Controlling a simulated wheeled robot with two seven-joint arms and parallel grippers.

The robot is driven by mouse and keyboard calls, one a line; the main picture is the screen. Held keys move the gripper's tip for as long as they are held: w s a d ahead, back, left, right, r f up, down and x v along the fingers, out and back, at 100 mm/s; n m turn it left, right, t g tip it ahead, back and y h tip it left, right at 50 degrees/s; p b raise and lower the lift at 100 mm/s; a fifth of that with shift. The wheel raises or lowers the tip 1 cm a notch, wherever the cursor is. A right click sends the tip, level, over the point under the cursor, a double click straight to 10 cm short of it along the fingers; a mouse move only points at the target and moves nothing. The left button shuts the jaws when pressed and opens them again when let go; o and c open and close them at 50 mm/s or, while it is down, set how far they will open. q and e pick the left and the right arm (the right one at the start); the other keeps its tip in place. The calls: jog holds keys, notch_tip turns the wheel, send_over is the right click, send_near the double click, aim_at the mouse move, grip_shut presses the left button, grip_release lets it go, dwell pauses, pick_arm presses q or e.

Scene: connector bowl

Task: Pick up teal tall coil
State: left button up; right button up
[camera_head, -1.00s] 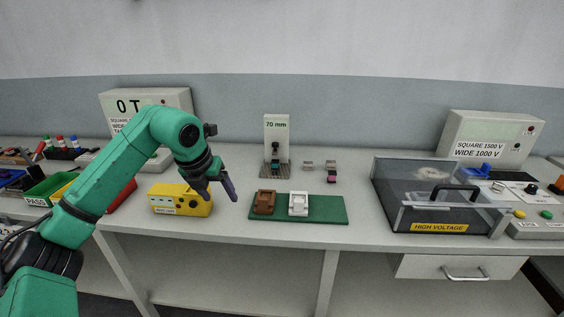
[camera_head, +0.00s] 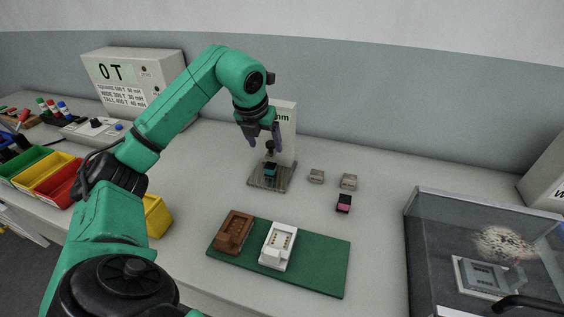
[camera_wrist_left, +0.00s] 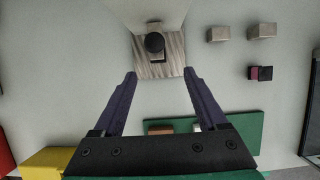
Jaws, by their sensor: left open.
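The teal coil (camera_head: 270,168) is a small teal and black piece on the metal plate of the 70 mm stand (camera_head: 286,115). A black knob (camera_head: 270,147) is just above it. In the left wrist view the round black knob (camera_wrist_left: 154,42) shows over the plate, and I cannot make out the teal part there. My left gripper (camera_head: 264,141) is open and empty, pointing down, above and close to the coil, partly in front of the stand. In the left wrist view its two fingers (camera_wrist_left: 160,74) are spread, with the knob beyond their tips. My right gripper is not in view.
The metal plate (camera_head: 258,182) lies under the coil. Two small grey blocks (camera_head: 316,176) (camera_head: 348,181) and a pink and black piece (camera_head: 344,203) lie to its right. A green mat (camera_head: 318,268) with brown (camera_head: 235,232) and white (camera_head: 279,246) holders is in front. A clear-lidded box (camera_head: 425,235) stands right.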

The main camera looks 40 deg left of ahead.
pick_arm(q)
send_over(270, 166)
jog(key=s+d, duration=0.1)
jog(key=s, duration=0.2)
notch_tip(270, 166, down, 5)
jog(key=p+x, duration=0.1)
jog(key=x, duration=0.2)
jog(key=p+x, duration=0.2)
jog(key=x, duration=0.2)
jog(key=shift+w+r, duration=0.1)
jog(key=shift+w, duration=0.15)
jog(key=shift+w+f, duration=0.15)
jog(key=shift+f, duration=0.1)
grip_shut()
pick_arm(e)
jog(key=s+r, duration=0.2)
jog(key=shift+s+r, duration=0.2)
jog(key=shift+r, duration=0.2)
